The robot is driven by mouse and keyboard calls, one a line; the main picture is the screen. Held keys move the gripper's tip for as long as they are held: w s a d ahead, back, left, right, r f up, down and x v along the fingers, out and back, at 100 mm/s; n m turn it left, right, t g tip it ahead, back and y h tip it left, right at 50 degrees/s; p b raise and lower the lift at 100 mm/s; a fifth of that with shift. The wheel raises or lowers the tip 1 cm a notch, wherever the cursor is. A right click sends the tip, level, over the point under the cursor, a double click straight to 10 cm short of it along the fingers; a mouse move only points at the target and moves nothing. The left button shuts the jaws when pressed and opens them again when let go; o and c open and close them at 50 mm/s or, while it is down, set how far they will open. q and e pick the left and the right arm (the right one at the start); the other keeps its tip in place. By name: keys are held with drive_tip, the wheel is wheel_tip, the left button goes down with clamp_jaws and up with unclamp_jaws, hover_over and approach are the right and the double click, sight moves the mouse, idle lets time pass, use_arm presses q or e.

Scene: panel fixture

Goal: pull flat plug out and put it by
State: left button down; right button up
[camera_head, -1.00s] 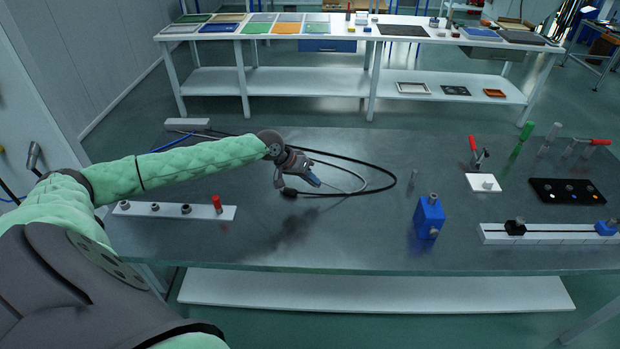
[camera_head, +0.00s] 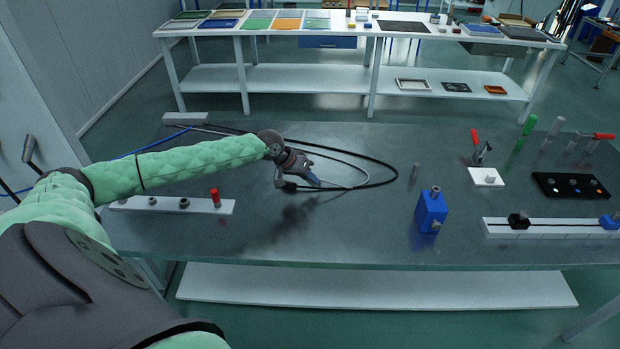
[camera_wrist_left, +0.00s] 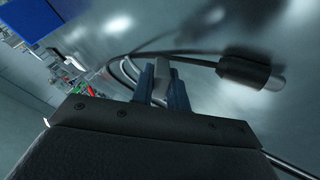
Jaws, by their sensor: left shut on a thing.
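My left gripper (camera_head: 312,180) is low over the middle of the grey workbench, with its fingers pointing right. In the left wrist view its fingers (camera_wrist_left: 161,80) are shut on a small pale grey block, the flat plug (camera_wrist_left: 162,69). In the head view the fingers mostly hide the plug. A grey cable loops close beside the fingers, but where it joins the plug is not clear. A black round connector (camera_wrist_left: 245,70) on a black cable lies apart from the fingers; it also shows in the head view (camera_head: 288,187). My right gripper is not in view.
A white strip (camera_head: 132,206) with round fittings and a red peg (camera_head: 215,198) lies at left. A blue box (camera_head: 431,212), a white rail (camera_head: 560,230), a black panel (camera_head: 570,187) and a red-handled clamp (camera_head: 477,148) stand at right. Bare bench lies before the gripper.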

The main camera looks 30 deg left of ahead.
use_arm(q)
drive_tip(key=shift+f, duration=0.1)
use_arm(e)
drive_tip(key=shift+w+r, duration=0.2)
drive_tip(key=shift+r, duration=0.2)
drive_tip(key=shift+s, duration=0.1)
use_arm(q)
drive_tip(key=c, duration=1.3)
unclamp_jaws()
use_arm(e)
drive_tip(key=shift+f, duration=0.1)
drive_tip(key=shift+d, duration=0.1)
